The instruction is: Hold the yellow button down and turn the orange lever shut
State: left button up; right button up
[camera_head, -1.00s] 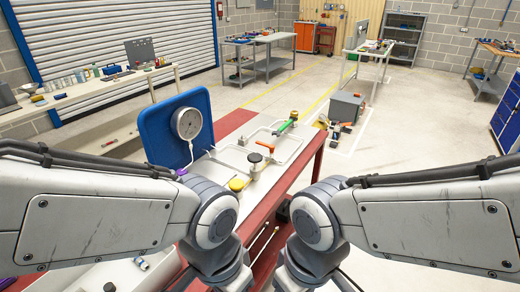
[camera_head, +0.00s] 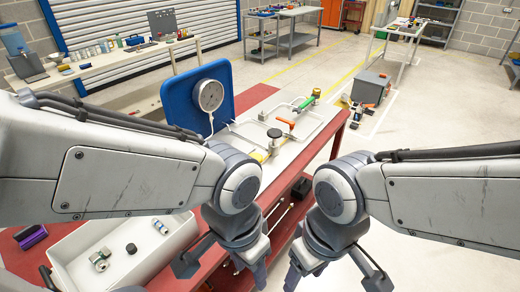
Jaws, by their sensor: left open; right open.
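The yellow button (camera_head: 258,156) shows as a small yellow patch on the bench, mostly hidden behind my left arm. The orange lever (camera_head: 285,121) is on the pipework on the bench top, just beyond a black knob (camera_head: 274,133). My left gripper (camera_head: 223,271) points down at the bottom of the picture, in front of the bench's near side. It is open and appears empty. My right gripper (camera_head: 335,277) is to its right, also low, open and apart from the bench. Neither gripper touches the button or the lever.
A green handle (camera_head: 307,102) sits farther along the pipes. A round gauge (camera_head: 209,94) stands on a blue panel (camera_head: 184,112) at the bench's left. A white bin (camera_head: 72,246) with several small parts is at lower left. The floor right of the bench is mostly clear.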

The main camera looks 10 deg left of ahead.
aim_at(291, 125)
jog(key=z, duration=1.15)
jog(key=i, duration=2.9)
jog(key=u, duration=3.15)
